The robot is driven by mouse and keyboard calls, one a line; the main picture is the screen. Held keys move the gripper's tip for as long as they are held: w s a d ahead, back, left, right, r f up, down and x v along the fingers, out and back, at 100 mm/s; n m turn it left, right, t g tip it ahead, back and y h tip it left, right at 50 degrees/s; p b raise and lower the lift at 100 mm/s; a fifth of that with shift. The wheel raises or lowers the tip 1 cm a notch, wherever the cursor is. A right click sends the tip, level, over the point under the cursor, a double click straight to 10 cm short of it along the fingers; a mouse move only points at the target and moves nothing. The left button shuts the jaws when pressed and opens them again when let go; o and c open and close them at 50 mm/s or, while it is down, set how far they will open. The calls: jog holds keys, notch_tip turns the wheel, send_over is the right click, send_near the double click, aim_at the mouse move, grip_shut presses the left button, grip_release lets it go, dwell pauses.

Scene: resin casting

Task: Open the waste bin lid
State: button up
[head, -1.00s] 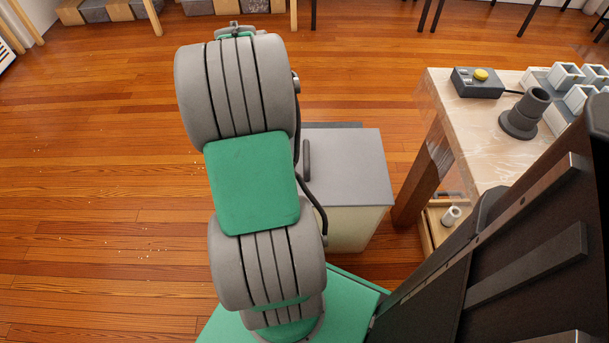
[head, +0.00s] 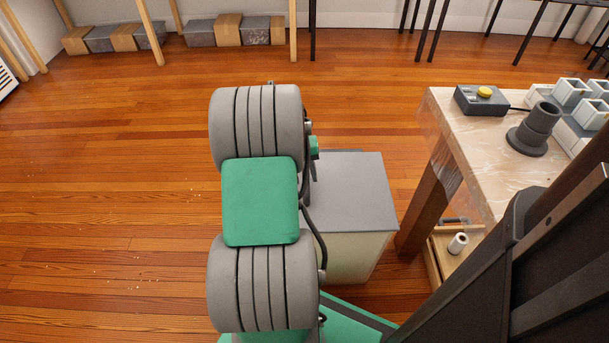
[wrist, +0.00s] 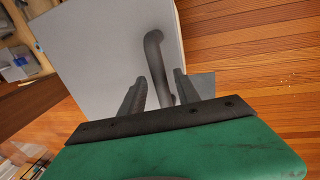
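The waste bin (head: 350,252) has a cream body and a flat grey lid (head: 355,192), which lies shut on it. The lid fills the upper left of the wrist view (wrist: 95,50). A dark curved handle (wrist: 154,55) stands on the lid. My gripper (wrist: 158,88) is open, its two dark fingers apart, one on each side of the handle in the picture. I cannot tell whether a finger touches the handle or how deep the handle sits between them. In the head view my arm hides most of my gripper and the handle's side of the lid.
A worktable (head: 466,145) stands right of the bin, with a control box with a yellow button (head: 483,93), a dark stepped cylinder (head: 535,130) and pale moulds (head: 590,114). A white roll (head: 457,243) is on its lower shelf.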

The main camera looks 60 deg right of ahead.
grip_shut()
dwell(1.2)
